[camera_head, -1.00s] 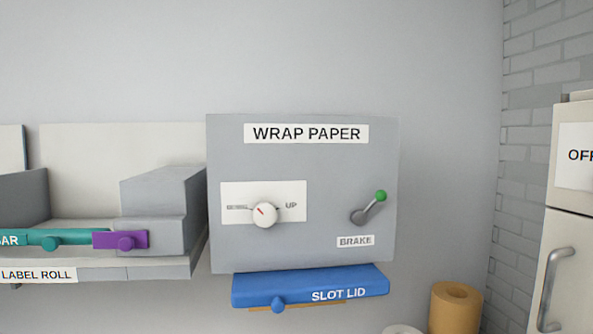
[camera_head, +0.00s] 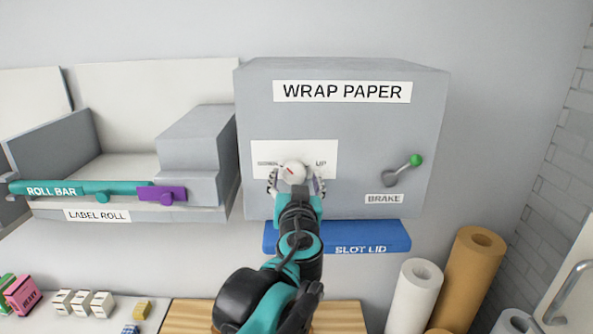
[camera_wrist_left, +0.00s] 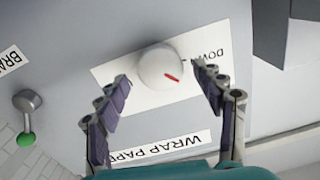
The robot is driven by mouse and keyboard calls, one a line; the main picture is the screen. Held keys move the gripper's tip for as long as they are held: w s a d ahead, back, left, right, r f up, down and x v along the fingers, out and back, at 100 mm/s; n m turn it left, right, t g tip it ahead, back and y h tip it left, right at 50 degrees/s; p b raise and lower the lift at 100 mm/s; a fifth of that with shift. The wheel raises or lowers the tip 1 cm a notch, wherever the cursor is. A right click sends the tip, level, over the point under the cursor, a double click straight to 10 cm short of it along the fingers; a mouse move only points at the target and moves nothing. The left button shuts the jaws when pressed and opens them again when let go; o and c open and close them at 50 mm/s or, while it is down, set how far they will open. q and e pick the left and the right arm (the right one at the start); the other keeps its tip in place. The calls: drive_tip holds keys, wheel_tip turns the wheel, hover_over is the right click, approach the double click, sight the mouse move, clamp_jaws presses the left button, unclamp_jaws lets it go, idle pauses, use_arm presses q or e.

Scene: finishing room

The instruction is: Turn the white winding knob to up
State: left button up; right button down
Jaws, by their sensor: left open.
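The white winding knob (camera_head: 293,172) sits on a white plate on the front of the grey WRAP PAPER box (camera_head: 345,125). Its red mark points up and left, toward the left label and away from UP. In the left wrist view, the knob (camera_wrist_left: 161,67) appears upside down, its red mark on the side of the DOWN label. My left gripper (camera_head: 295,184) is open in front of the knob, with one finger on each side. In the left wrist view, the gripper (camera_wrist_left: 160,73) fingers look apart from the knob. My right gripper is out of view.
A brake lever with a green tip (camera_head: 416,160) is right of the knob. The blue slot lid (camera_head: 385,236) is below. A teal roll bar (camera_head: 120,188) and purple latch (camera_head: 162,193) are at left. Paper rolls (camera_head: 412,295) stand at lower right.

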use_arm(q)
drive_tip(key=shift+w, duration=0.95)
drive_tip(key=shift+s+a, duration=0.1)
drive_tip(key=c, duration=1.2)
drive_tip(key=shift+o, duration=0.2)
